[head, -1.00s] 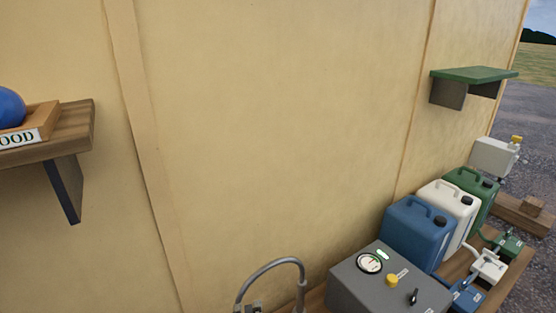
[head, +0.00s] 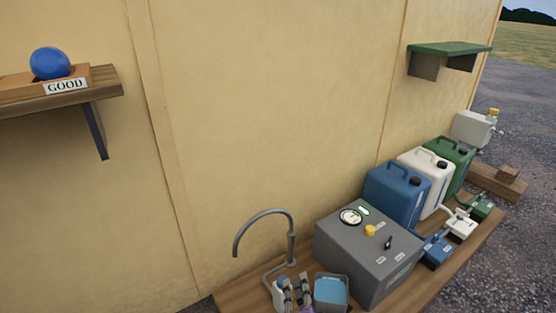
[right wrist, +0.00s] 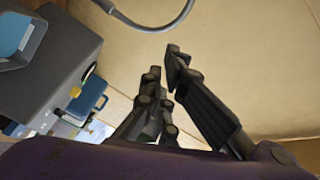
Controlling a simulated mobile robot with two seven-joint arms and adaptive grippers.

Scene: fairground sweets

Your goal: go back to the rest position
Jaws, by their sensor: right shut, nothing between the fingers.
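My right gripper (head: 296,288) shows low in the head view, at the bottom edge of the picture beside the foot of the curved grey tap (head: 265,213). In the right wrist view its dark fingers (right wrist: 166,62) are close together with nothing between them, in front of the cream wall. Part of the gripper and its arm is cut off by the head view's lower edge. My left gripper is in neither view.
A grey machine (head: 365,250) and blue, white and green canisters (head: 397,197) stand on the wooden counter (head: 235,297). A blue-topped grey tub (head: 331,291) is close right of the gripper. A blue ball (head: 50,63) rests on the "GOOD" shelf (head: 105,90).

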